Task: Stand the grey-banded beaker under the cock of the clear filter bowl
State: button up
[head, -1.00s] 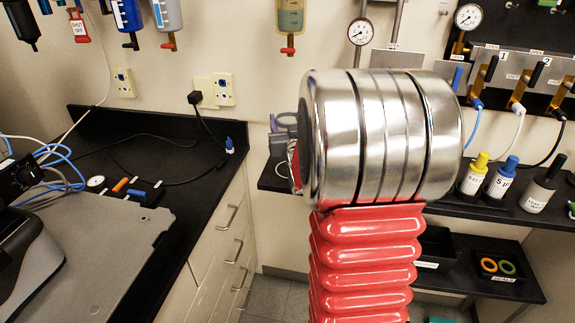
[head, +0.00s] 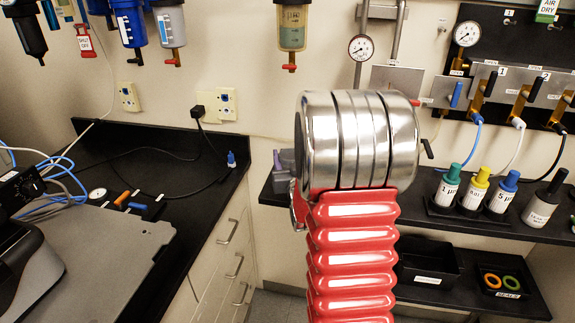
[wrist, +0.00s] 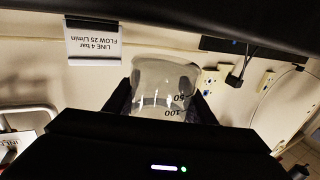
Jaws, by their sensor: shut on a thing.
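In the wrist view a clear glass beaker (wrist: 160,83) with dark marks 50 and 100 sits between the two dark fingers of my gripper (wrist: 162,100), which is shut on it. In the head view my red and steel arm hides the gripper and beaker. The clear filter bowl (head: 292,30) hangs on the wall above my arm, with greenish liquid inside and a red cock (head: 290,67) at its bottom.
A blue bowl (head: 130,25) and a grey bowl (head: 170,25) hang at the left. A black bench (head: 150,165) is left. A right-hand shelf (head: 430,205) holds several capped bottles (head: 475,190); a black bin (head: 428,265) is below. Gauges and valves line the wall.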

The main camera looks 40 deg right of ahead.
jog(key=shift+f, duration=1.35)
jog(key=o, duration=1.5)
jog(key=shift+f, duration=0.1)
